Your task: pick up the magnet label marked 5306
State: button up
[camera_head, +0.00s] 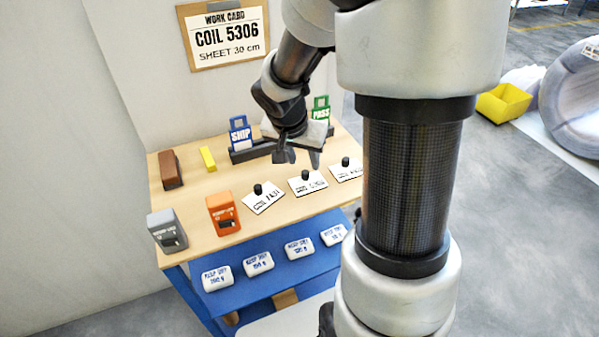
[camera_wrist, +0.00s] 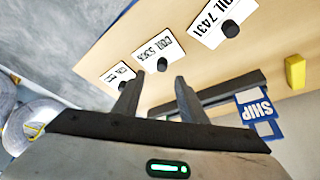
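Three white magnet labels with black knobs lie in a row on the wooden table. The middle label (camera_head: 308,184) appears to read COIL 5306, though the small digits are blurred; it also shows in the wrist view (camera_wrist: 150,52). The left label (camera_head: 263,198) reads COIL 7431 in the wrist view (camera_wrist: 208,36). The right label (camera_head: 346,170) is too small to read and is partly hidden by my arm. My gripper (camera_head: 300,160) is open and empty above the table, behind the middle label. In the wrist view its fingertips (camera_wrist: 158,80) flank the middle label's knob, apart from it.
A dark rack with a blue SHIP tag (camera_head: 240,133) and green PASS tag (camera_head: 320,112) stands behind. An orange device (camera_head: 222,214), grey device (camera_head: 166,231), brown block (camera_head: 171,170) and yellow block (camera_head: 208,158) are left. Several white packs lie on the blue shelf (camera_head: 240,290).

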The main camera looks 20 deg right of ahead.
aim_at(305, 172)
jog(key=x, duration=0.2)
jog(key=b+x, duration=0.1)
jog(key=x, duration=0.2)
jog(key=shift+s+a+f, duration=0.1)
jog(key=shift+a+f, duration=0.1)
jog(key=shift+c, duration=0.3)
grip_shut()
